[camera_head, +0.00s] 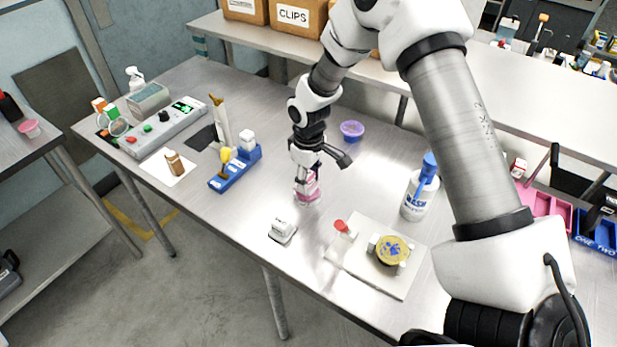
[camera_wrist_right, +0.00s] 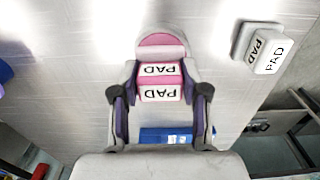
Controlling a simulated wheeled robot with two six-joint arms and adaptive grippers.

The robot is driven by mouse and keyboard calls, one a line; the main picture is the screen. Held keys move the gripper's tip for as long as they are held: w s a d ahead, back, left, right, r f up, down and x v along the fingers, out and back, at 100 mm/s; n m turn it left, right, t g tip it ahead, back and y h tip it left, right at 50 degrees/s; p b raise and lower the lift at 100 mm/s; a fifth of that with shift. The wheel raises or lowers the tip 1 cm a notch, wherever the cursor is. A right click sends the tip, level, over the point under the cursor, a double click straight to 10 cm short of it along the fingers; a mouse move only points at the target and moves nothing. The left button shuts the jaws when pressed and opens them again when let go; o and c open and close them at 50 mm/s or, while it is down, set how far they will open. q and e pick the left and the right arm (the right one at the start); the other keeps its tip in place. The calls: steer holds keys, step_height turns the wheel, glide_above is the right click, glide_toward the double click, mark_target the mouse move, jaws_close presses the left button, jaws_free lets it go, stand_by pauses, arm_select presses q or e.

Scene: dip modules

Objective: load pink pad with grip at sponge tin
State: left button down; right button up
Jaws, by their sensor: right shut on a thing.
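The pink pad (camera_head: 308,187) has a block-shaped grip marked PAD; it also shows in the right wrist view (camera_wrist_right: 160,46). My right gripper (camera_head: 305,180) is shut on the grip, with one finger on each side in the wrist view (camera_wrist_right: 160,95). The pad is at or just above the table; I cannot tell if it touches. My left gripper is not in view.
A white pad (camera_head: 283,231) stands near the front edge, left of the board. A red-topped piece (camera_head: 345,228) is on the board. A white bottle with a blue cap (camera_head: 420,190), a purple bowl (camera_head: 352,130) and a blue rack (camera_head: 235,168) stand around.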

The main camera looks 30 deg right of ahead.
mark_target(309, 176)
steer(key=shift+s, duration=0.15)
steer(key=shift+f+b, duration=0.3)
steer(key=shift+f, duration=0.2)
stand_by(0.4)
stand_by(1.1)
step_height(309, 176, up, 7)
steer(key=p, duration=0.6)
steer(key=shift+p, duration=0.35)
stand_by(0.4)
